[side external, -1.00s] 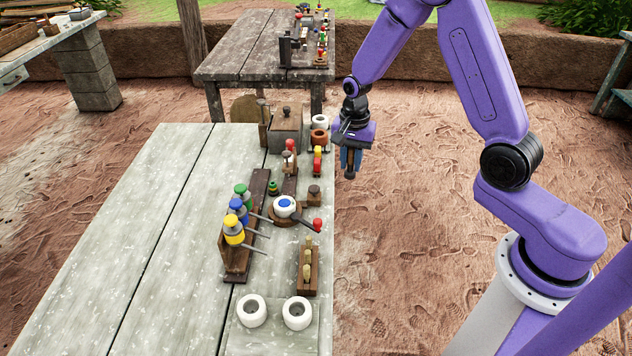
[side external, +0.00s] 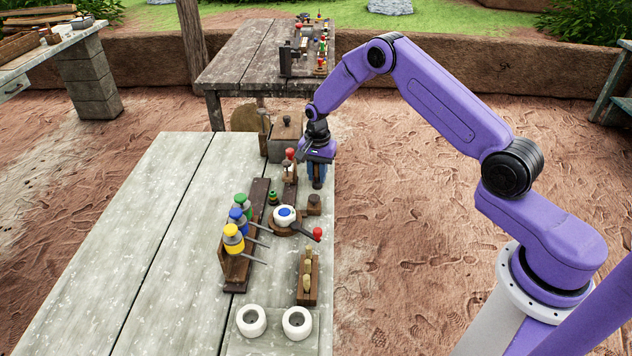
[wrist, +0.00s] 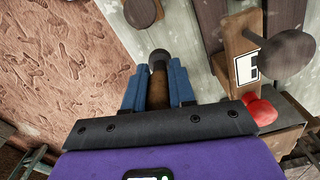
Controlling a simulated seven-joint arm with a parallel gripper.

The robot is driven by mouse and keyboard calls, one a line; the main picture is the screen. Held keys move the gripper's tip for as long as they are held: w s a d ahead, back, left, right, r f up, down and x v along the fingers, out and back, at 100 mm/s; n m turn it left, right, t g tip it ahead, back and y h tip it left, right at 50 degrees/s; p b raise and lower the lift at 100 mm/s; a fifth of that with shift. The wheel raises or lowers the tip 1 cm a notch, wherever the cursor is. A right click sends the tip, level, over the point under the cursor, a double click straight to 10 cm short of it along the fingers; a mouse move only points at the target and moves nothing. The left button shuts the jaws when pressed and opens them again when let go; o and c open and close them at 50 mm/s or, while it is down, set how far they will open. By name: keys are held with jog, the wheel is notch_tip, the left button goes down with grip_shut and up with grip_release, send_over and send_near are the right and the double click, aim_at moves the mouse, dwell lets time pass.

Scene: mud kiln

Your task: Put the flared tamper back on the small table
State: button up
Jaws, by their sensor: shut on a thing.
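My gripper (side external: 317,177) is at the right edge of the pale plank table (side external: 150,250), toward its far end. In the wrist view, its blue fingers (wrist: 157,88) are shut on a brown, rod-like thing with a rounded dark grey end, which I take as the flared tamper (wrist: 158,90). The tamper points away from the wrist, and its end appears over or close to the table edge. In the side view it is mostly hidden by the fingers. I cannot tell whether it touches the tabletop.
Close to my gripper are a red-knobbed tool (side external: 290,154), a lidded box (side external: 286,132) and a knobbed block (side external: 314,204). A bottle rack (side external: 238,265), a peg block (side external: 307,285) and white rings (side external: 251,320) stand nearer. The table's left is clear. A darker table (side external: 245,70) stands behind.

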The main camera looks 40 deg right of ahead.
aim_at(316, 182)
jog(key=shift+w+f, duration=0.35)
jog(key=shift+f, duration=1.5)
jog(key=shift+f, duration=0.15)
jog(key=o, duration=0.8)
jog(key=shift+o, duration=0.2)
notch_tip(316, 182, up, 12)
jog(key=shift+a+r, duration=0.1)
jog(key=shift+r, duration=0.15)
